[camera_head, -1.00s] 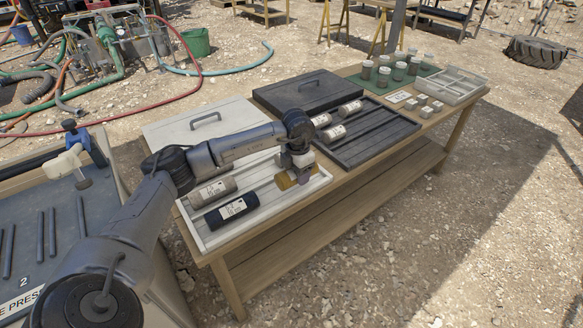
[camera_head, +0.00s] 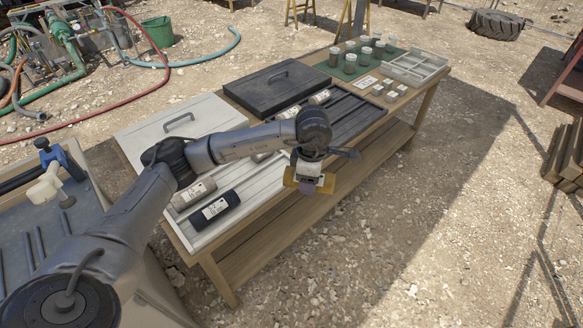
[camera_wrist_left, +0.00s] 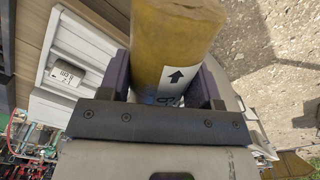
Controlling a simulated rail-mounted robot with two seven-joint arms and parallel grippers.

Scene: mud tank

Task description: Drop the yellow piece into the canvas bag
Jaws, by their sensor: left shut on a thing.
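My left gripper (camera_head: 308,183) is shut on the yellow piece (camera_head: 290,178), a yellow cylinder. The gripper hangs around the table's front edge; I cannot tell its exact height. In the left wrist view the yellow piece (camera_wrist_left: 175,45) sits between the two dark fingers (camera_wrist_left: 163,88), with a white label bearing a black arrow. Part of the piece is hidden behind the gripper in the head view. I do not make out a canvas bag in either view. My right gripper is not in view.
A white tray (camera_head: 204,237) with a grey and a black cylinder lies on the wooden table. Behind are a black lid (camera_head: 262,92), a dark slatted tray (camera_head: 372,109), jars and a divided box (camera_head: 415,68). Open gravel lies right of the table; stacked timber (camera_head: 565,160) is at the far right.

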